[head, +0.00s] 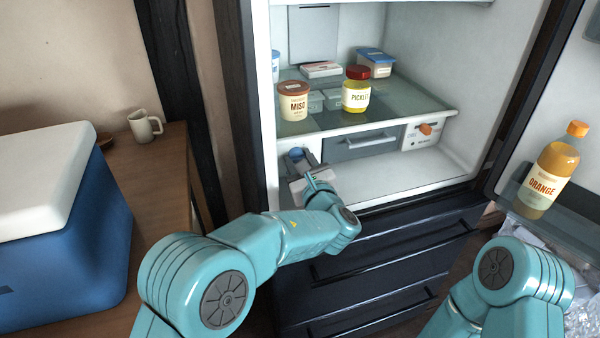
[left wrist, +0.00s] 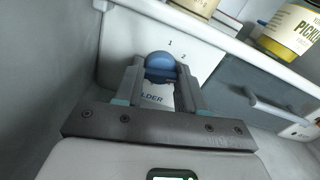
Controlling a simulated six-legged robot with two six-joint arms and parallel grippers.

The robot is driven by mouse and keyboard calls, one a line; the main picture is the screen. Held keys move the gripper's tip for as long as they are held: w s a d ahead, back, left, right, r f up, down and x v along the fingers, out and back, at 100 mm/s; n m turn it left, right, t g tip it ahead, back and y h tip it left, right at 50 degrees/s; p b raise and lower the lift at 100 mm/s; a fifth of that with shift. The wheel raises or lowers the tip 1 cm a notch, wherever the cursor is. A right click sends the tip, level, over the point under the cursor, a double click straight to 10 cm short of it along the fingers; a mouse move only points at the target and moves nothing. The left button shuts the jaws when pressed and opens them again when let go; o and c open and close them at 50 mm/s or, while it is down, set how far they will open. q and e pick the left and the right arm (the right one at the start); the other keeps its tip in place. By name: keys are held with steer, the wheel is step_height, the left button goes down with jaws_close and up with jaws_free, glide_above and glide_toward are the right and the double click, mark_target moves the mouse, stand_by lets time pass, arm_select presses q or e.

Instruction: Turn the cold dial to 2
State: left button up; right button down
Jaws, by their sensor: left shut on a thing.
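The cold dial (head: 296,153) is a round blue knob low on the left inner wall area of the open fridge, below the glass shelf. In the left wrist view the blue dial (left wrist: 160,62) sits between my fingers, with the numerals 1 and 2 above and to its right on the white panel (left wrist: 200,60). The letters "LDER" show below it. My left gripper (head: 299,163) is shut on the dial; it also shows in the left wrist view (left wrist: 159,80). I cannot tell which numeral the dial points to. My right gripper is out of view.
A grey drawer (head: 365,145) and an orange knob (head: 426,129) are right of the dial. The glass shelf (head: 400,108) above holds a miso tub (head: 293,103), a pickle jar (head: 356,96) and boxes. Juice (head: 545,178) stands in the door at right. The fridge floor (head: 400,175) is clear.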

arm_select(q)
steer(key=n+b, duration=0.2)
steer(key=shift+f+b, duration=0.35)
steer(key=shift+f, duration=0.05)
steer(key=shift+r+n+b, duration=0.1)
steer(key=shift+n+b, duration=0.3)
steer(key=shift+n, duration=0.1)
steer(key=shift+r, duration=0.25)
steer(key=shift+n, duration=0.3)
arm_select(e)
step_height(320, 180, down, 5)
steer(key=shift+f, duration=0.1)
arm_select(q)
steer(key=o, duration=1)
steer(key=shift+w, duration=0.1)
steer(key=shift+o, duration=0.2)
steer(key=shift+w, duration=0.1)
steer(key=shift+s, duration=0.2)
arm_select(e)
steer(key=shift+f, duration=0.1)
